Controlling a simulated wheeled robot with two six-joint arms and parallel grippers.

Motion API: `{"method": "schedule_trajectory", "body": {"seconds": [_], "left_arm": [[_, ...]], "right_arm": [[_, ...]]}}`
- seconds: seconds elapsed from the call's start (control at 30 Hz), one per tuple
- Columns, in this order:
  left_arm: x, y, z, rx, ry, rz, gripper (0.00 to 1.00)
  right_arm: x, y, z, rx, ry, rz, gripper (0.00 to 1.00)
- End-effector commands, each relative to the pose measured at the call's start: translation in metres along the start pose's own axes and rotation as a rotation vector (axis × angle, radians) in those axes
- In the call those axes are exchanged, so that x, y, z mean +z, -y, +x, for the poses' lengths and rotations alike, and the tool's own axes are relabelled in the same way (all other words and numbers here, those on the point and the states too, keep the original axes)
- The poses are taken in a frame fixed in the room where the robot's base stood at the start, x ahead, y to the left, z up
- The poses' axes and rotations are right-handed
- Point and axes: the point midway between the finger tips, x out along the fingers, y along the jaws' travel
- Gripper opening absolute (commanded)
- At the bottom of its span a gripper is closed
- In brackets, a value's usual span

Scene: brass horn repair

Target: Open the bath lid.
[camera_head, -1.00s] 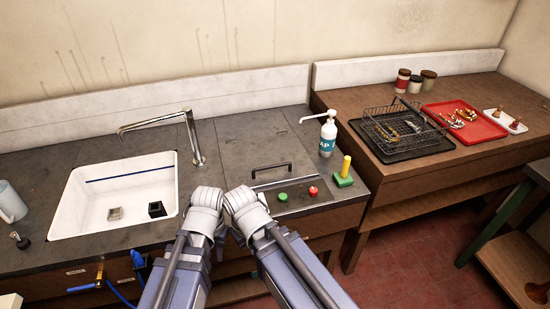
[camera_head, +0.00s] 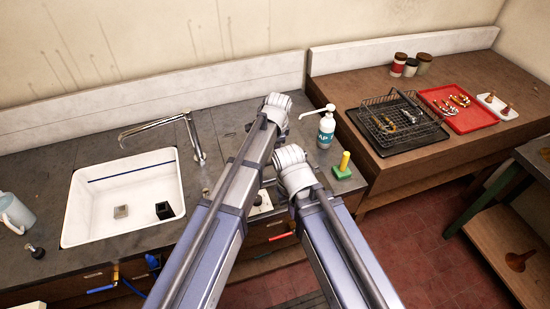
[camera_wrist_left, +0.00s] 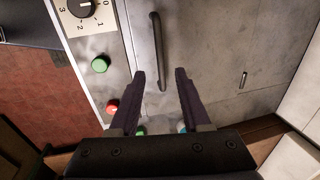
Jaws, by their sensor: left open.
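The bath lid is a flat grey metal panel (camera_wrist_left: 215,45) in the left wrist view, with a dark bar handle (camera_wrist_left: 155,45). My left gripper (camera_wrist_left: 160,74) is open above the lid, its two dark fingers apart on either side of the handle's lower end. I cannot tell whether they touch it. In the head view, part of the lid (camera_head: 229,136) shows flat in the counter, and my left arm hides its handle. My left gripper is hidden under its own wrist there. My right gripper is hidden below its arm.
A control strip beside the lid carries a dial (camera_wrist_left: 80,8), a green button (camera_wrist_left: 99,65) and a red button (camera_wrist_left: 111,106). A soap bottle (camera_head: 326,130) and a green block with a yellow peg (camera_head: 342,168) stand right of the lid. A faucet (camera_head: 192,137) and white sink (camera_head: 85,215) lie left.

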Motion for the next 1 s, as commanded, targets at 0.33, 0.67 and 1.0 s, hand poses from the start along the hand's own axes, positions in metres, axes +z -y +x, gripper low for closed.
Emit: {"method": "schedule_trajectory", "body": {"seconds": [0.33, 0.67, 1.0], "left_arm": [[0.0, -0.001, 0.038, 0.001, 0.0, -0.002, 0.47], [0.0, -0.001, 0.074, 0.001, 0.0, -0.001, 0.47], [0.0, 0.0, 0.075, 0.001, 0.0, -0.002, 0.47]], "right_arm": [[-0.002, 0.004, 0.038, 0.001, 0.0, -0.002, 0.0], [-0.004, 0.007, 0.072, 0.001, 0.0, -0.001, 0.0], [-0.004, 0.007, 0.073, 0.001, 0.0, 0.0, 0.0]]}}
